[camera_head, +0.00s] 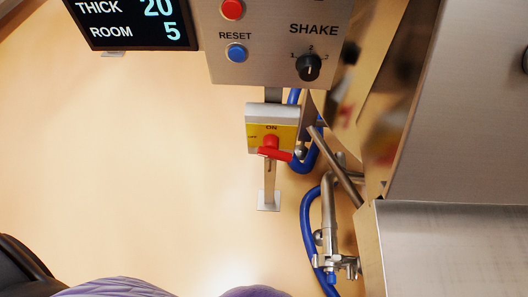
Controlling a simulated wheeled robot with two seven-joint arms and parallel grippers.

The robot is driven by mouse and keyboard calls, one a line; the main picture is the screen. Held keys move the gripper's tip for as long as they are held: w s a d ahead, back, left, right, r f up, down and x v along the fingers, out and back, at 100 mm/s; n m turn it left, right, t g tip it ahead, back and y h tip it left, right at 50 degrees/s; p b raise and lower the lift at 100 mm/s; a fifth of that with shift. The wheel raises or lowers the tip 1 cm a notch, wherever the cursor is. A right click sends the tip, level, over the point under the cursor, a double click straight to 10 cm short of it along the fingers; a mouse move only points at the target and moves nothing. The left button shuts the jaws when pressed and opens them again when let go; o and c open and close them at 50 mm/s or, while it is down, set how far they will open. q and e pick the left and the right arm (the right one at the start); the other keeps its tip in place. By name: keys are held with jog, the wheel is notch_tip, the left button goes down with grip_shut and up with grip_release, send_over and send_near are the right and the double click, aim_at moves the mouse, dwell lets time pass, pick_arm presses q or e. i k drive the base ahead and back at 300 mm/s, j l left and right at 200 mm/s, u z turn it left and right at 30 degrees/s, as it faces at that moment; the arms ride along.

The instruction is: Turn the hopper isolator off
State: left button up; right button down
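The hopper isolator (286,133) is a grey box with a yellow face on a post below the control panel, seen steeply from above. Its red handle (270,144) sits at the lower middle of the face, with its upper part just under the word ON. A small label, which looks like OFF, is at the left of the yellow face. A small metal piece hangs just below the handle; I cannot tell what it is. Neither of my grippers shows in the head view, and nothing touches the handle.
The control panel (270,62) above has a red button (232,9), a blue RESET button (236,53) and a black SHAKE knob (308,67). A display (135,22) is at upper left. Blue hoses (310,225), metal pipes and steel housing (455,245) crowd the right.

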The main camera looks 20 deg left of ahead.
aim_at(270, 150)
jog(key=i+j, duration=0.1)
jog(key=j, duration=0.3)
jog(key=i+j+z, duration=0.1)
jog(key=j, duration=0.3)
jog(key=i+j, duration=0.1)
jog(key=j, duration=0.3)
